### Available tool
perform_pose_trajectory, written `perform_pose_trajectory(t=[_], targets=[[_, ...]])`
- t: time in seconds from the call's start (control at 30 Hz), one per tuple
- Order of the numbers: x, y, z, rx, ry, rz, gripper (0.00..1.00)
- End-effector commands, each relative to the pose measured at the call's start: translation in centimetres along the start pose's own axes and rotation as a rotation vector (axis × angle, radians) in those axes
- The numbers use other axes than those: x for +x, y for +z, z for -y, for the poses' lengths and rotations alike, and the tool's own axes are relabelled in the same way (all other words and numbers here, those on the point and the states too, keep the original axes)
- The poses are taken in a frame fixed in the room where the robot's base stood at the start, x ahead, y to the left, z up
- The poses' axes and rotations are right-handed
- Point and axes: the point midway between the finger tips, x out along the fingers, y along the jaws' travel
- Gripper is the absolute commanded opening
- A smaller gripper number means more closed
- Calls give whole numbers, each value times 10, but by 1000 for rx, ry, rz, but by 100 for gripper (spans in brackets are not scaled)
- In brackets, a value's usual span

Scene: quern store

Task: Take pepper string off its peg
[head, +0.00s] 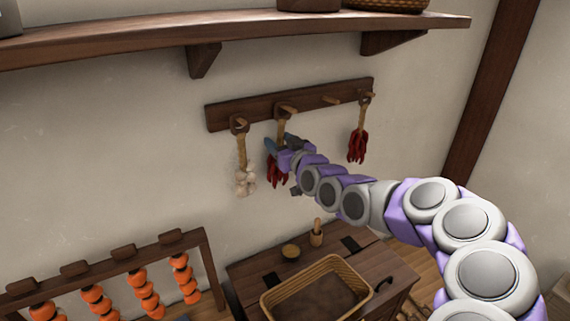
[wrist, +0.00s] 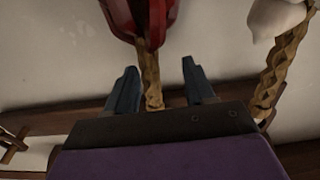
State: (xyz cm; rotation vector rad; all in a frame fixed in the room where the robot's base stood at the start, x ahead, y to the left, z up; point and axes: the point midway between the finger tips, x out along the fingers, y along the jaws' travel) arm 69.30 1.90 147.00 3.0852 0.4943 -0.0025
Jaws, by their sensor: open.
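A red pepper string (head: 277,172) hangs by a braided cord from the second peg of a dark wooden peg rail (head: 308,102) on the wall. My gripper (head: 284,146) is at its cord, just above the peppers, and covers part of it. In the wrist view, which looks upside down, the peppers (wrist: 150,18) are at the top. My open gripper (wrist: 160,82) has one finger on each side of the braided cord (wrist: 151,80), with gaps showing. A second pepper string (head: 357,146) hangs on the rightmost peg.
A garlic string (head: 245,180) hangs close on the left; its bulb (wrist: 272,18) shows in the wrist view. One peg (head: 333,100) is bare. A shelf (head: 130,38) runs above. Below are a wicker basket (head: 268,302) on a wooden chest and a rack (head: 208,265) of orange strings.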

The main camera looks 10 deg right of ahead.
Motion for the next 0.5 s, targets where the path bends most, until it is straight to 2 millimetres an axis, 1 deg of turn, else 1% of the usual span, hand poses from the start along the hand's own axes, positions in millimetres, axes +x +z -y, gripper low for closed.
perform_pose_trajectory(t=[0.1, 0.2, 0.33, 0.5], targets=[[-4, 0, -11, 12, 3, -3, 53], [-8, -2, -18, 16, 4, -8, 53], [-11, -2, -22, 20, 6, -10, 41], [-5, -1, -12, 12, 3, -4, 24]])
